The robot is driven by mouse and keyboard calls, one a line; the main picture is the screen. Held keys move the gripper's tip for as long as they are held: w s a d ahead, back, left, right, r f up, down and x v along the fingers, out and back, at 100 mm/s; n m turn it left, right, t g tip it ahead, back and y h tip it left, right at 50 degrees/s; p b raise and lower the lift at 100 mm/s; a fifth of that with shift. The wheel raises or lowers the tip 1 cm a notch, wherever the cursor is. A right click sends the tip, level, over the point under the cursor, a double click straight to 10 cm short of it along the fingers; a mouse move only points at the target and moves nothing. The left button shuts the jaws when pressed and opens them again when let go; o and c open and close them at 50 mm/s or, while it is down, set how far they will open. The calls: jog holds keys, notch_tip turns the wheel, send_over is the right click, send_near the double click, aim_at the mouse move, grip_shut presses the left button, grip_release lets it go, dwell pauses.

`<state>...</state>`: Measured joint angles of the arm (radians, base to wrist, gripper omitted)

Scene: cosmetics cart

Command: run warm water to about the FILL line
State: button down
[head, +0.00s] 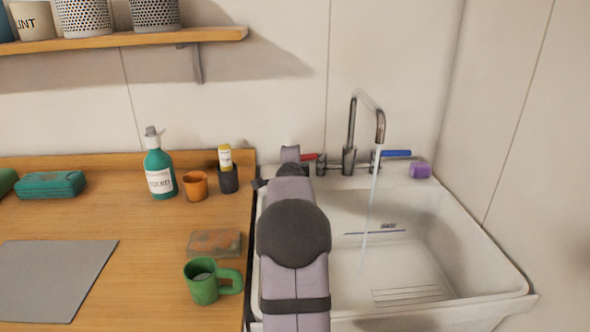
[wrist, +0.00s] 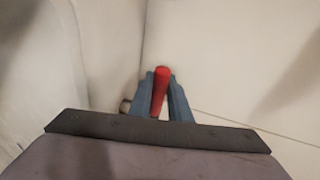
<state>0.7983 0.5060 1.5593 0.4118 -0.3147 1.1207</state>
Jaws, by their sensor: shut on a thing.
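The white sink (head: 512,283) stands at the right with a metal spout (head: 380,125) over it. A thin stream of water (head: 371,200) runs from the spout into the basin. A dark line (head: 375,233) with a small label marks the basin's back wall; the label's text is too small to read. No clear water surface shows in the basin. The red tap lever (head: 309,156) is left of the spout and the blue lever (head: 397,153) right of it. My gripper (head: 290,155) is shut on the red lever, which shows between the fingers in the wrist view (wrist: 161,90).
My arm hides the sink's left side.

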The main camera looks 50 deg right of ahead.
dwell(0.3)
jog(key=c, duration=1.7)
grip_release()
jog(key=shift+s+a+r, duration=0.15)
jog(key=shift+o, duration=0.2)
jog(key=shift+b+v, duration=0.65)
jog(key=shift+v, duration=2.9)
jog(key=shift+c, duration=0.3)
